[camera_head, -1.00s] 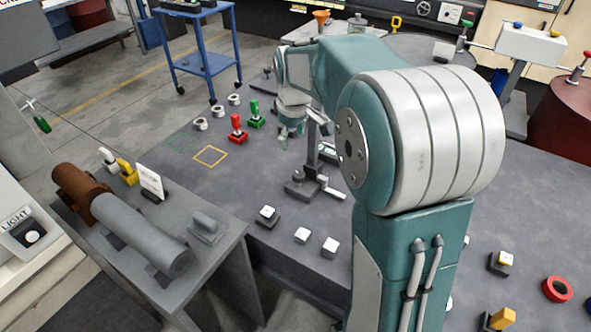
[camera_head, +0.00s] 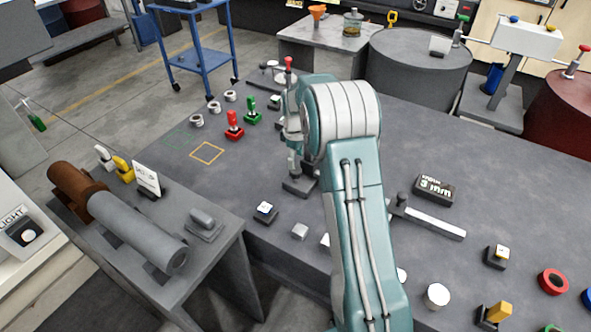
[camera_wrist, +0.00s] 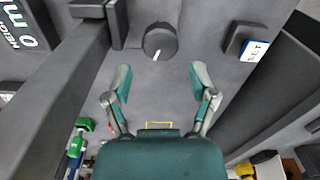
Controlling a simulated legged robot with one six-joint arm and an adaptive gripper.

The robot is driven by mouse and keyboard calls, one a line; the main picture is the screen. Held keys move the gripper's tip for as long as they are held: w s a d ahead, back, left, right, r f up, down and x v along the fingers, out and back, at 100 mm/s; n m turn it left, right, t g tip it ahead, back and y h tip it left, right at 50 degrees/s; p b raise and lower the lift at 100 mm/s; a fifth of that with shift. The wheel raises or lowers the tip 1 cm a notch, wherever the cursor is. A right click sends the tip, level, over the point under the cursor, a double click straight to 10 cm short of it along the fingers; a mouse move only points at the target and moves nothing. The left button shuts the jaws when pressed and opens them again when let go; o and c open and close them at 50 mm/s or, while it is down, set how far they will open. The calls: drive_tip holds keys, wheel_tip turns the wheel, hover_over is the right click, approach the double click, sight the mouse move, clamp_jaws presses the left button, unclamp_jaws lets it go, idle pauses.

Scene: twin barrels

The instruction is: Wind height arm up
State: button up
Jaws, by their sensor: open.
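A dark round knob (camera_wrist: 160,41) with a white mark lies at the top middle of the wrist view. My gripper (camera_wrist: 160,82) is open and empty, its fingertips just short of the knob in the picture and apart from it. In the wrist view a long grey bar (camera_wrist: 55,85) runs along the left, probably part of the height arm. A black height display (camera_wrist: 22,28) stands at its upper left. In the head view the display (camera_head: 434,188) stands behind a flat grey bar (camera_head: 430,221). My arm hides much of the device and the knob there.
A red valve (camera_head: 234,126) and a green valve (camera_head: 252,113) stand left of my arm. A small block with a white top (camera_head: 265,212) sits near the front edge. The side table (camera_head: 215,245) carries a grey and brown cylinder (camera_head: 120,220). Bare bench lies right of the display.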

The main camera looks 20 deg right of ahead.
sight(296, 170)
wheel_tip(296, 170, down, 5)
drive_tip(key=shift+f, duration=0.1)
idle(0.3)
drive_tip(key=c, duration=0.9)
drive_tip(key=shift+o, duration=0.2)
drive_tip(key=shift+m, duration=0.3)
